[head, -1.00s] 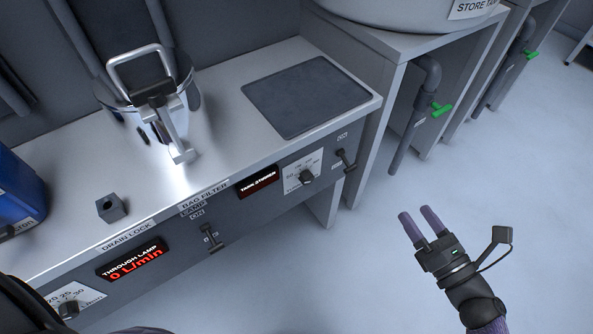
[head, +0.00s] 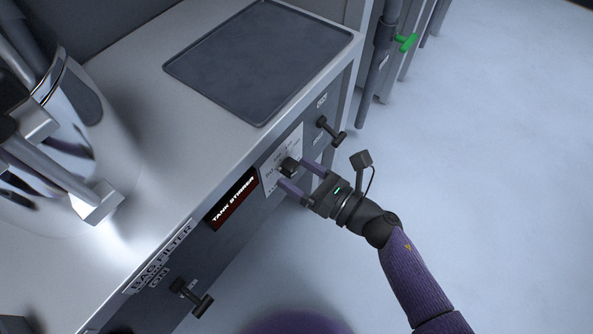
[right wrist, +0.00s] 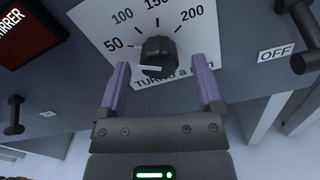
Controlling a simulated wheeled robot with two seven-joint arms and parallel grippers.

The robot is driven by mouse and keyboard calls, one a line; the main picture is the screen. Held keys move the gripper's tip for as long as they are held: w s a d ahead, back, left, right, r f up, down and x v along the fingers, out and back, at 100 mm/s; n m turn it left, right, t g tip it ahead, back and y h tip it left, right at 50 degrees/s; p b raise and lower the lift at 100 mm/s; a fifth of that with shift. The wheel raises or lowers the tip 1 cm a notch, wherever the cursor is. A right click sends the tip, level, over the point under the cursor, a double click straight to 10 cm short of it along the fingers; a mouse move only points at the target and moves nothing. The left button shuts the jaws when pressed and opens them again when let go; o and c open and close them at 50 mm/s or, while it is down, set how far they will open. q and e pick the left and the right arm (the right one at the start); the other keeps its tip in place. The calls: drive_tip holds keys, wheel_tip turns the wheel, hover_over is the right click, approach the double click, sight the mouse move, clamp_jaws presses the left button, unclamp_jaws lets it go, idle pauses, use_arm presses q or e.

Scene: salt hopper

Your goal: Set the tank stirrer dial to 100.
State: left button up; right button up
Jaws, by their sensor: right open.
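The tank stirrer dial (head: 288,166) is a small black knob on a white scale plate (head: 268,181) on the bench's front panel. In the right wrist view the dial (right wrist: 158,56) shows a white pointer mark low on its left side, below the 50 label; labels 50, 100, 150 and 200 are printed around it. My right gripper (head: 298,174) is open, with its two purple fingers on either side of the dial. In the right wrist view the right gripper (right wrist: 162,75) shows gaps between fingers and knob. My left gripper is not in view.
A dark display reading TANK STIRRER (head: 233,199) sits left of the scale. A black lever switch (head: 331,131) juts out to the right of the dial, and another (head: 191,297) below BAG FILTER. A dark mat (head: 258,60) lies on the bench. Floor at right is free.

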drive_tip(key=shift+w+a, duration=0.2)
drive_tip(key=shift+a, duration=0.1)
drive_tip(key=shift+c, duration=0.4)
drive_tip(key=c, duration=0.5)
clamp_jaws()
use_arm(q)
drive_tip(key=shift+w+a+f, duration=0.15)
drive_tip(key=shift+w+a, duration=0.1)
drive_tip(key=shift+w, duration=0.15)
